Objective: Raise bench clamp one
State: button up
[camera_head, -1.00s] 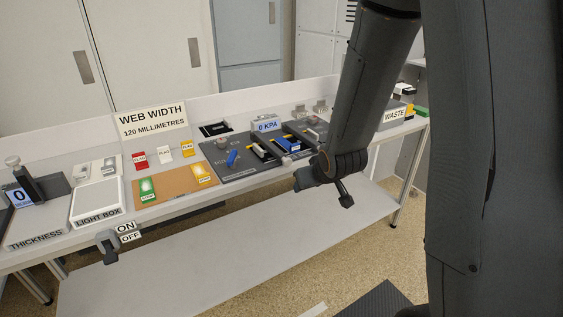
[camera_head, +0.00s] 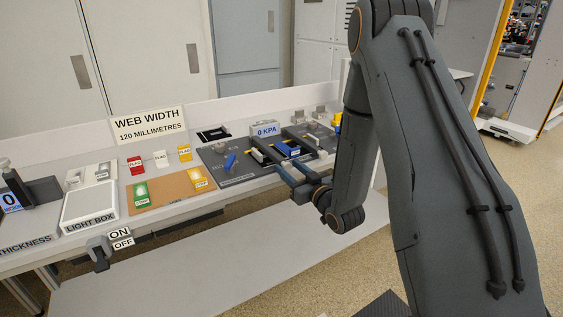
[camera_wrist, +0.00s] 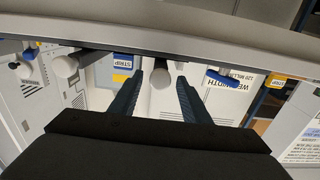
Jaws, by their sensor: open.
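My gripper (camera_head: 291,167) is at the front edge of the dark plate (camera_head: 238,174), its fingers reaching over the bench edge. In the wrist view my gripper (camera_wrist: 160,75) is open, fingers apart. A pale round knob (camera_wrist: 161,79) shows between the fingertips, not visibly gripped. Two dark bars with pale ends, perhaps the bench clamps, cross the plate: a left one (camera_head: 258,155) and a right one (camera_head: 322,154). A blue block (camera_head: 287,149) lies between them. I cannot read which clamp is one.
A blue handle (camera_head: 230,161) stands on the plate's left part. A 0 KPA display (camera_head: 266,129) is behind. The tan mat (camera_head: 172,190) with tags, the light box (camera_head: 91,203) and the thickness gauge (camera_head: 30,215) lie left.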

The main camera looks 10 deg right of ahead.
aim_at(281, 158)
jog(key=p+x, duration=0.1)
jog(key=x, duration=0.4)
jog(key=shift+w+a, duration=0.15)
jog(key=shift+w, duration=0.2)
jog(key=shift+c, duration=0.3)
grip_shut()
